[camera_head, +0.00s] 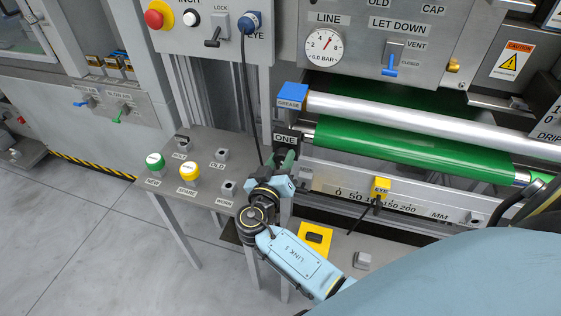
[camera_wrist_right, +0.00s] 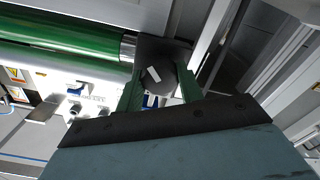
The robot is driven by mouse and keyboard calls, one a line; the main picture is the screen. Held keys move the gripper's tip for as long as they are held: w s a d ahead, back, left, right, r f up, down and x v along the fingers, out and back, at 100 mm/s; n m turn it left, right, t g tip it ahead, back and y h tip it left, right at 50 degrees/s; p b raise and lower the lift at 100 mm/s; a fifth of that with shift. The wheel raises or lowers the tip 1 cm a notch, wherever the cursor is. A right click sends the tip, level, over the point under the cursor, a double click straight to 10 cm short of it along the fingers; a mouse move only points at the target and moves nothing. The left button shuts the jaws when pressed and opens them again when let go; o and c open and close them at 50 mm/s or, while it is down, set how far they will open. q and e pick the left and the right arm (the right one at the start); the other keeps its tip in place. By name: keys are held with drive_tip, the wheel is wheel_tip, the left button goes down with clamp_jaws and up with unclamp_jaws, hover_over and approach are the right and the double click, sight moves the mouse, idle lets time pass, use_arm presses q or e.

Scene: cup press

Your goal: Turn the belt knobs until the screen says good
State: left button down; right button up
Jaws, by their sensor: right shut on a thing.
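My right gripper (camera_head: 286,158) reaches up from the bottom of the head view to the plate marked ONE (camera_head: 285,139), at the left end of the green belt roller (camera_head: 420,151). In the right wrist view its two green fingers stand on either side of a dark round knob (camera_wrist_right: 168,83) with a white mark, and the gripper is shut on it. In the head view the gripper mostly hides this knob. The green roller also shows in the right wrist view (camera_wrist_right: 60,35). My left gripper and a readable screen are not in view.
A silver roller (camera_head: 430,120) runs above the green one. A scale rail with a yellow EYE slider (camera_head: 380,187) lies below. A grey side table (camera_head: 208,150) with green and yellow knobs stands left. A cable (camera_head: 249,95) hangs close to the gripper. The floor at left is clear.

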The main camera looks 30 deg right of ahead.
drive_tip(key=n, duration=0.5)
drive_tip(key=shift+n, duration=0.4)
idle(0.3)
drive_tip(key=o, duration=1)
drive_tip(key=shift+a, duration=0.1)
drive_tip(key=v, duration=1.3)
drive_tip(key=shift+s, duration=0.15)
drive_tip(key=shift+s, duration=0.1)
